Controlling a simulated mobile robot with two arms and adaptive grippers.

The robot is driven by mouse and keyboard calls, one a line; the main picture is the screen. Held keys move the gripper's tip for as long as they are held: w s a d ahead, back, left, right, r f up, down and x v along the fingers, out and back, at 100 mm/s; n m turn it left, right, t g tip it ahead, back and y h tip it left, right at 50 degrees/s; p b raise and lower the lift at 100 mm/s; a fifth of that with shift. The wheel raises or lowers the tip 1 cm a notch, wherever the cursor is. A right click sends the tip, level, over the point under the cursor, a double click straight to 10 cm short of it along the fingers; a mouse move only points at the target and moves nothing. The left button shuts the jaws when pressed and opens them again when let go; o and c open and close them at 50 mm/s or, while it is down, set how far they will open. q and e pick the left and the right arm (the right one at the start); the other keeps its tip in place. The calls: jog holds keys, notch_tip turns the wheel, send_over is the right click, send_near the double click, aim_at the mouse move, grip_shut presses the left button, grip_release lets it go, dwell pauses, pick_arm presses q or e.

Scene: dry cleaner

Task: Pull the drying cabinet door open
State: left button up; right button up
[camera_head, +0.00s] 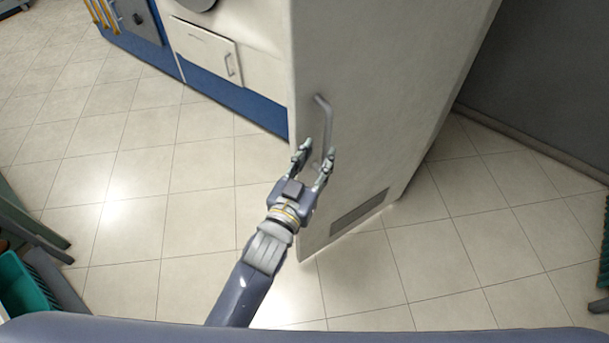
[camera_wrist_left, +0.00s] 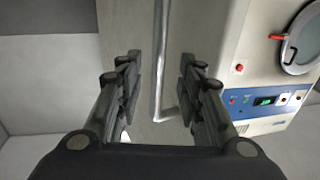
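The drying cabinet (camera_head: 375,70) is a tall, pale grey cabinet in the middle of the head view. Its door looks closed, with a vent grille low down. A long grey bar handle (camera_head: 325,118) stands upright near the door's left edge. My left gripper (camera_head: 317,160) is at the handle's lower end, its fingers spread. In the left wrist view the handle (camera_wrist_left: 160,60) runs down between the two open fingers (camera_wrist_left: 158,85), with a gap on each side. The fingers do not appear to touch it. My right gripper is not in view.
A white and blue machine (camera_head: 235,70) stands to the cabinet's left; its round door also shows in the left wrist view (camera_wrist_left: 303,42). Green crates (camera_head: 22,285) are at the lower left. The tiled floor (camera_head: 450,270) in front is clear.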

pick_arm(q)
jog(key=v, duration=0.6)
jog(key=shift+s+a, duration=0.2)
jog(key=shift+s, duration=0.1)
